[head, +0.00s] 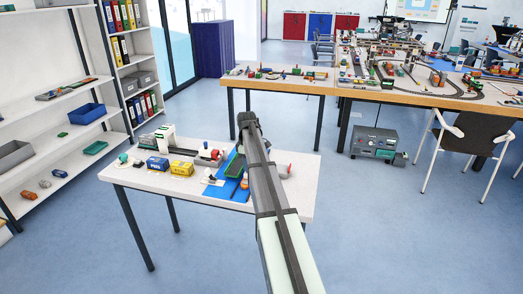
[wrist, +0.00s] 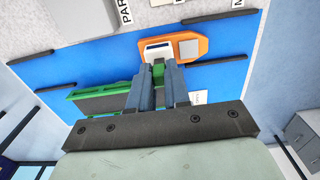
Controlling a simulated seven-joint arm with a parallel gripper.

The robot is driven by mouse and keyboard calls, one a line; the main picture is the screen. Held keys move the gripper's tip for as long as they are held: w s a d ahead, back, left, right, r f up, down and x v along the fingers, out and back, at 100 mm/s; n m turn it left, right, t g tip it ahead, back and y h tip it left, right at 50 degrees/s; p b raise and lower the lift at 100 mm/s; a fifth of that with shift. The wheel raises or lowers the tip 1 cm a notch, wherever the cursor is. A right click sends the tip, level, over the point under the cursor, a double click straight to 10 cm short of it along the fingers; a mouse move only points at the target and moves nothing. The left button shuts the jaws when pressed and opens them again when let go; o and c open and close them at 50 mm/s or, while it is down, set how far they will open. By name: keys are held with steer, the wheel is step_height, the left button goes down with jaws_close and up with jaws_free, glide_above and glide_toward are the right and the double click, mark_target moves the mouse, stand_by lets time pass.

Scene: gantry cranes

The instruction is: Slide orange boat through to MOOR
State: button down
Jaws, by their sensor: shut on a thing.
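The orange boat (wrist: 198,42) lies on the blue strip (wrist: 80,70) at the top of the wrist view, with a white and blue part and a grey square on its deck. My gripper (wrist: 158,75) is shut at the boat's near side, with a small green piece between its fingertips. That piece appears to belong to the boat, but the fingers partly hide the join. White labels stand at the far edge; the letters "PAR" (wrist: 125,12) and an "M" (wrist: 238,3) show, both cut off.
A green boat (wrist: 85,105) with a grey load lies left of my fingers. Dark bars (wrist: 215,63) (wrist: 215,22) stand along the blue strip. In the head view, yellow (head: 181,168) and blue (head: 157,164) blocks and a white gantry (head: 165,138) occupy the white table's left (head: 135,178).

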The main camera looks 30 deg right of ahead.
steer(key=shift+s+a, duration=2.05)
steer(key=c, duration=1)
jaws_free()
steer(key=shift+r, duration=0.1)
step_height(320, 180, up, 7)
